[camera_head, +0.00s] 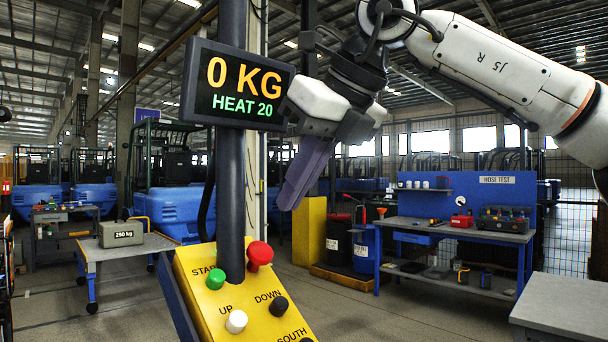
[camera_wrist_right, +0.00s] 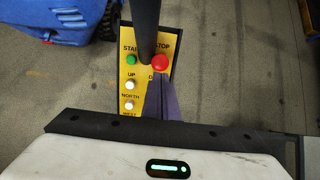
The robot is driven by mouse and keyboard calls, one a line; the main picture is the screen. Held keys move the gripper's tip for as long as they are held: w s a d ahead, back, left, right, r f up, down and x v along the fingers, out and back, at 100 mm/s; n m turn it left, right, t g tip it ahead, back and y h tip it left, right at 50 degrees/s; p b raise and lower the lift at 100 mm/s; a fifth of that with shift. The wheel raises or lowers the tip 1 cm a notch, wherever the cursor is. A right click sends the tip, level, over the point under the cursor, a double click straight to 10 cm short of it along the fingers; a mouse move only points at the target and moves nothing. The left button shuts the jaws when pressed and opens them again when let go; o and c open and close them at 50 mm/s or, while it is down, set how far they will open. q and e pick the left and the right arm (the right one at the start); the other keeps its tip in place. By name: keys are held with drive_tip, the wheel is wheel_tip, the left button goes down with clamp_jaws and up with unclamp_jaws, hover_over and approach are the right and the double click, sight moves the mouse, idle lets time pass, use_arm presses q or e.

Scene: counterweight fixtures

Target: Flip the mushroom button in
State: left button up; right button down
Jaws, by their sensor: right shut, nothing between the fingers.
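The red mushroom button (camera_head: 260,255) stands out from the upper right of a yellow control pendant (camera_head: 205,295). In the right wrist view the red button (camera_wrist_right: 160,62) is beside the dark post, under the partly covered STOP label. My right gripper (camera_head: 287,204) is shut and empty, its dark fingers slanting down toward the pendant. In the head view the fingertips are above and a little right of the button, apart from it. In the wrist view the fingers (camera_wrist_right: 160,84) point at the button and hide part of the panel below it. My left gripper is not in view.
A green START button (camera_head: 215,279), a white UP button (camera_head: 236,321) and a black DOWN button (camera_head: 277,303) sit close to the red one. A dark vertical post (camera_head: 231,180) carries a display (camera_head: 238,84) reading 0 KG, HEAT 20. A blue workbench (camera_head: 455,235) stands behind.

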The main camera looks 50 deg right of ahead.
sight(263, 249)
drive_tip(key=x, duration=0.7)
drive_tip(key=shift+w+f, duration=0.2)
drive_tip(key=shift+f, duration=0.05)
drive_tip(key=shift+w+f, duration=0.3)
drive_tip(key=shift+f, duration=0.05)
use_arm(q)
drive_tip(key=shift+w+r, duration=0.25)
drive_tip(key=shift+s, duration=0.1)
use_arm(e)
drive_tip(key=shift+x, duration=0.9)
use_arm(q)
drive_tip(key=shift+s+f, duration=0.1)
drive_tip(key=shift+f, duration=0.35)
use_arm(e)
drive_tip(key=shift+s, duration=0.15)
